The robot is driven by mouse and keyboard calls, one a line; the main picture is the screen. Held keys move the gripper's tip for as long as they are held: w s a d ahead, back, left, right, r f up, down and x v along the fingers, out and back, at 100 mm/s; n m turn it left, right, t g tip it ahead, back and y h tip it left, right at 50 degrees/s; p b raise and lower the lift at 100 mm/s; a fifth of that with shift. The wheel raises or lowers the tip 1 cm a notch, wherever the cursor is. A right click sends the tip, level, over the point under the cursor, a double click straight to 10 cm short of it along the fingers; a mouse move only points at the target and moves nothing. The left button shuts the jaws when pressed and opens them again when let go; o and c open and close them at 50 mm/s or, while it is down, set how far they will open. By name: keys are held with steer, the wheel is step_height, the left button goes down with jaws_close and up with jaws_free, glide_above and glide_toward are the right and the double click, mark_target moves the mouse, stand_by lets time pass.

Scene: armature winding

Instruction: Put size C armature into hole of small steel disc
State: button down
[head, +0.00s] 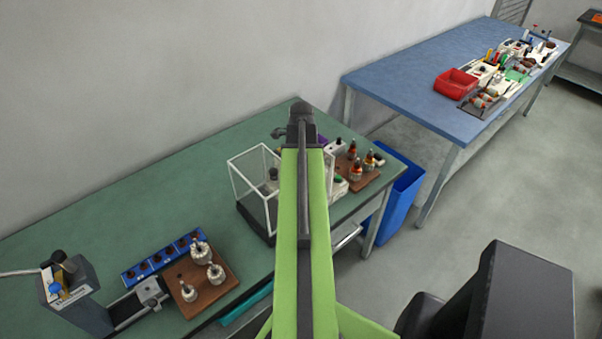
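Three silver armature-like parts stand upright on a brown board (222,296) on the green bench: one at the back (200,252), one at the right (216,273) and one at the left (189,291). Several copper-coloured wound parts (354,170) stand on another brown board at the bench's right end. I cannot read sizes, so I cannot tell which is the size C armature. I cannot make out the small steel disc. My green arm crosses the middle and hides part of the bench. My gripper cannot be made out beyond the arm's dark end.
A blue tray (147,269) with dark round parts lies behind the left board. A grey machine (72,302) stands at far left. A clear-walled box (252,182) is beside my arm. A blue bin (407,187) and blue table (415,80) stand right. The bench's left-rear surface is clear.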

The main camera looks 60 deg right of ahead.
steer(key=shift+f+b, duration=0.4)
steer(key=shift+f, duration=0.1)
steer(key=shift+c, duration=2.3)
jaws_free()
steer(key=shift+r, duration=0.1)
steer(key=shift+r+p, duration=2.2)
steer(key=shift+p, duration=0.05)
step_height(320, 180, up, 17)
steer(key=p, duration=1.7)
steer(key=shift+r, duration=0.2)
